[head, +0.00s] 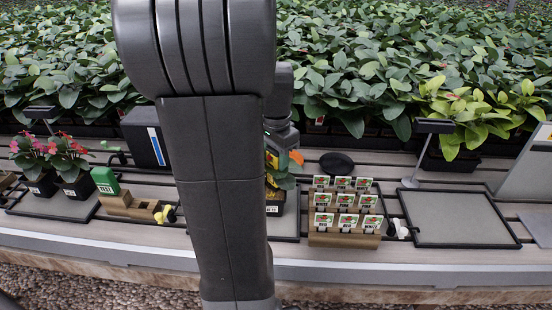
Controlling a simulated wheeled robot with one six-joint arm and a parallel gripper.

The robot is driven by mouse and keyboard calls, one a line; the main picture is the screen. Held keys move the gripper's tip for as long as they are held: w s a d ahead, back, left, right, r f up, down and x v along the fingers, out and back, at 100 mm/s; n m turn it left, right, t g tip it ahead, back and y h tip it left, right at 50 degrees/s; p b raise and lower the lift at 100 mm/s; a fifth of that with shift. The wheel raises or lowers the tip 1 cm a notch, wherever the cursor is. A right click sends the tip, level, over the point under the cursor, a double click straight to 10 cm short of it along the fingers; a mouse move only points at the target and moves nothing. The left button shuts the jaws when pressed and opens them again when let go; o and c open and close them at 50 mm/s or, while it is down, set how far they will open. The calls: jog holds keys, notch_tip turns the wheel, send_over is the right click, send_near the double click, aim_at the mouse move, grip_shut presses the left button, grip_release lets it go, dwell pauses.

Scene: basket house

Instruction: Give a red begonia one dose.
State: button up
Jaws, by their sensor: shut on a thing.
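Two potted plants with red-pink flowers, (32,153) and (68,157), stand side by side in dark labelled pots at the far left. A third potted plant (285,178) with an orange bloom and some yellow stands in the middle, partly hidden by my arm. My gripper (281,138) is just above this plant, mostly hidden behind my arm. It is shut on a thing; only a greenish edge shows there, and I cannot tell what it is. A green labelled block (105,180) sits by a brown wooden holder (130,206) right of the red plants.
A wooden rack (344,240) holds rows of picture tags. A black round disc (337,163) lies behind it. A grey tray (464,219) at right is empty, with a dark-topped stand (434,127) behind. A dark box (146,138) stands at left. Dense foliage fills the back.

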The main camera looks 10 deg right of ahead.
jog(key=shift+r+p, duration=2.9)
jog(key=shift+r, duration=0.5)
jog(key=shift+r, duration=0.1)
